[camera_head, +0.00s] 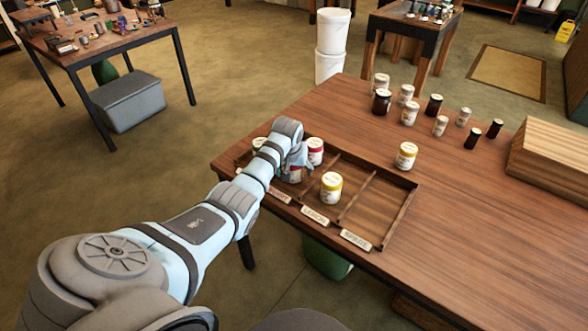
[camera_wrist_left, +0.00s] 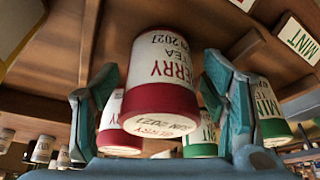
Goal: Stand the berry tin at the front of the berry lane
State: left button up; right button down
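A berry tin (camera_wrist_left: 160,75) with a white label and red lid stands between the fingers of my left gripper (camera_wrist_left: 160,80) in the left wrist view. Narrow gaps seem to show on both sides, so the fingers look open around it. In the head view my left gripper (camera_head: 294,165) is low over the left part of the lane tray (camera_head: 383,209), mostly hiding this tin. Another red-lidded berry tin (camera_head: 315,150) stands farther back, and it also shows in the left wrist view (camera_wrist_left: 118,135). The right gripper is not in view.
Green-lidded mint tins (camera_wrist_left: 268,112) stand in the lane beside. A yellow-lidded tin (camera_head: 331,187) stands in the tray; another (camera_head: 407,155) stands outside it. Several jars (camera_head: 381,101) stand at the back, near a wooden box (camera_head: 550,160). The table's right front is clear.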

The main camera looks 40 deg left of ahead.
pick_arm(q)
jog(key=shift+r, duration=0.25)
jog(key=p+v, duration=0.4)
jog(key=v, duration=0.7)
jog(key=shift+r, duration=0.3)
jog(key=shift+s, duration=0.15)
